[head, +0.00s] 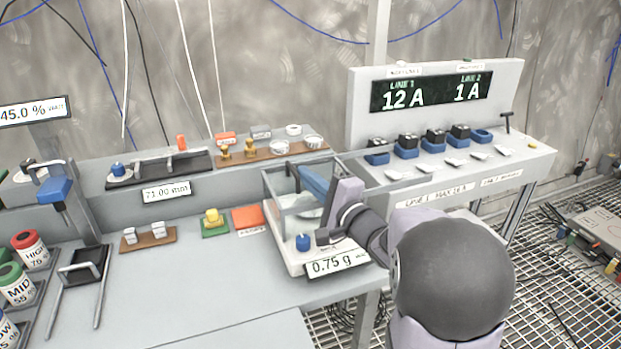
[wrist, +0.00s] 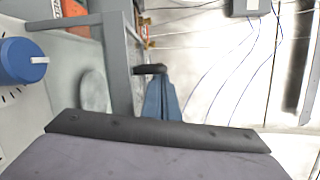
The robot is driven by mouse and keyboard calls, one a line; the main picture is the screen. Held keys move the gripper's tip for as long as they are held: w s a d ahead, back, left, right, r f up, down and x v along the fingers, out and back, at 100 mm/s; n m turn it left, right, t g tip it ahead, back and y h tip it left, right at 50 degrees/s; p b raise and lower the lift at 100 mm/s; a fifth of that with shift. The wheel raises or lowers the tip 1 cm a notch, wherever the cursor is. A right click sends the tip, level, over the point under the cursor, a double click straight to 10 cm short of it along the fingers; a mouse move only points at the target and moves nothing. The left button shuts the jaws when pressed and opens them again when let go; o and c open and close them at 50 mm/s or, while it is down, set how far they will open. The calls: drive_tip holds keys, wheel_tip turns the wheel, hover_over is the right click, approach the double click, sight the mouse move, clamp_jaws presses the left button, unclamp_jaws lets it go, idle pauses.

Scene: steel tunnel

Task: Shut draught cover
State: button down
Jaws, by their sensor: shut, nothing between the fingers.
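The draught cover (head: 288,204) is a grey-edged clear box on a white balance (head: 290,262) whose label reads 0.75 g. A blue panel (head: 314,183) slants up inside or behind the frame; I cannot tell how far the cover stands open. In the wrist view a grey frame (wrist: 119,65) stands beside a pale round pan (wrist: 93,90), with a blue part (wrist: 161,98) and a black knob behind. A blue dial (head: 303,242) sits at the balance front and shows in the wrist view (wrist: 22,61). My gripper (head: 343,200) is shut and empty at the box's right side; contact is unclear.
A panel reading 12 A and 1 A (head: 432,88) stands behind right, above several blue-based blocks. An orange pad (head: 249,218) and a green pad (head: 214,228) lie left of the balance. The front left bench (head: 200,290) is clear.

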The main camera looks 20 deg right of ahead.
sight(327, 179)
drive_tip(key=shift+a, duration=0.25)
drive_tip(key=shift+d+f+b, duration=0.1)
drive_tip(key=shift+d+b, duration=0.35)
drive_tip(key=shift+d, duration=0.05)
drive_tip(key=d, duration=0.1)
drive_tip(key=d+b, duration=0.1)
drive_tip(key=s+d, duration=0.1)
drive_tip(key=d, duration=0.1)
drive_tip(key=shift+f+b, duration=0.3)
drive_tip(key=shift+f, duration=0.1)
drive_tip(key=v, duration=0.9)
drive_tip(key=shift+b, duration=0.45)
drive_tip(key=shift+a+r, duration=0.1)
